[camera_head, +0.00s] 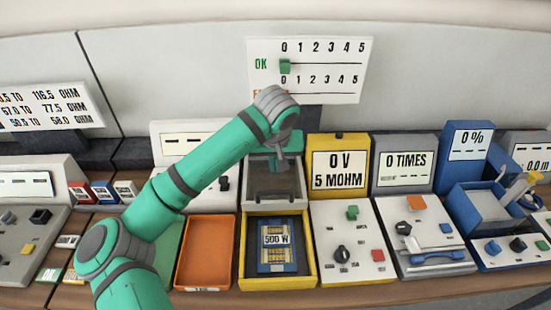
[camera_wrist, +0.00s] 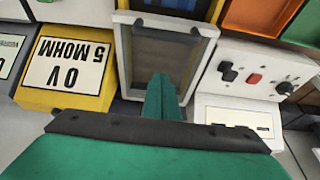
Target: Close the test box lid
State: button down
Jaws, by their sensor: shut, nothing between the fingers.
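The yellow test box (camera_head: 244,262) stands open at the front centre of the bench. A blue and gold part labelled 500 W (camera_head: 277,258) lies inside it. The box's lid (camera_head: 271,186), a grey frame with a see-through panel, is raised at the back of the box. The lid (camera_wrist: 168,58) also fills the upper middle of the wrist view. My gripper (camera_head: 284,160) is at the lid's top edge. In the wrist view its green fingers (camera_wrist: 162,88) are together and empty, overlapping the lid's near end. I cannot tell whether they touch it.
An orange tray (camera_head: 205,252) is left of the box. A yellow meter reading 0 V 5 MOHM (camera_head: 338,170) and a white control panel (camera_head: 350,243) stand close on the right. A white scale board (camera_head: 310,70) stands behind. Little free room shows around the lid.

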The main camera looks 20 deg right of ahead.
aim_at(275, 198)
jog(key=x, duration=0.3)
jog(key=shift+a, duration=0.3)
jog(key=s, duration=0.1)
jog(key=s+f, duration=0.1)
jog(key=s, duration=0.1)
jog(key=shift+a, duration=0.1)
jog(key=shift+s+a, duration=0.2)
jog(key=shift+s, duration=0.35)
jog(key=shift+w, duration=0.15)
